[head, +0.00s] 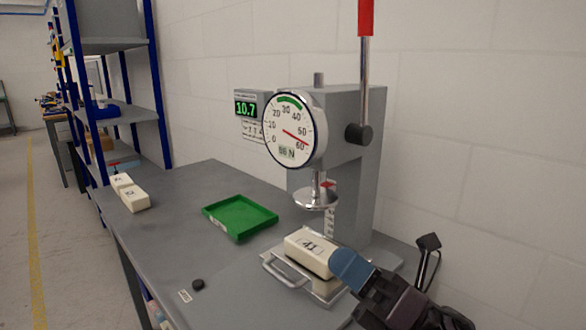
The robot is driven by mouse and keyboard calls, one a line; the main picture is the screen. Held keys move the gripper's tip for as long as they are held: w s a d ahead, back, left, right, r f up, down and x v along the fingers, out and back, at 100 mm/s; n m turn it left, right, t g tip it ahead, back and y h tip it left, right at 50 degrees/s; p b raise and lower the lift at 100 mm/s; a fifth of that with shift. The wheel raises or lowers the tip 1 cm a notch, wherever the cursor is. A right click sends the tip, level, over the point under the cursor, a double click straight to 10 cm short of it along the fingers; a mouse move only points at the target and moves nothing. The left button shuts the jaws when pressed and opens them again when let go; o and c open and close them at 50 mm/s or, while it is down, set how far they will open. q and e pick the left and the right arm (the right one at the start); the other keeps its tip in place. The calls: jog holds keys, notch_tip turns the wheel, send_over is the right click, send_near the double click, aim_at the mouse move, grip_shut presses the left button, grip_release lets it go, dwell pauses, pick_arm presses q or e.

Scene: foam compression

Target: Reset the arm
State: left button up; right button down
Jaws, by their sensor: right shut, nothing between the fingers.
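My right gripper (351,270) comes in from the lower right. Its blue fingers are shut with nothing between them. The fingertips are beside the right end of a cream foam block marked 41 (309,254); I cannot tell whether they touch it. The block lies on a metal plate with a handle (284,271), in front of the grey press (360,190). The round press foot (316,200) hangs above and behind the block. The press lever (364,80) with its red grip points up. My left gripper is not in view.
A dial gauge (295,131) is on the press, and a green display (246,108) reads 10.7. An empty green tray (240,217) lies mid-table. Cream blocks (133,198) stand at the left table edge. A small black disc (198,284) lies in front. Blue-framed shelves (115,110) stand behind.

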jog(key=d+f+m+t+h, duration=0.55)
jog(key=f+m+h, duration=0.25)
jog(key=f+m, duration=0.45)
jog(key=d+f+m+t+h, duration=0.4)
jog(key=d+f+m+h, duration=0.4)
jog(key=m, duration=0.7)
jog(key=s+d+f+m+g+h, duration=0.3)
jog(key=s+f+m, duration=0.3)
jog(key=s+f, duration=0.2)
jog(key=s+d+f+m+g+h+p, duration=0.1)
jog(key=s+d+f+m+g+h, duration=0.2)
jog(key=s+f+m, duration=0.4)
notch_tip(320, 180, down, 6)
jog(key=shift+s+d+r+g+h, duration=0.1)
jog(key=shift+s+d+g+h, duration=0.3)
jog(key=shift+s+g, duration=0.5)
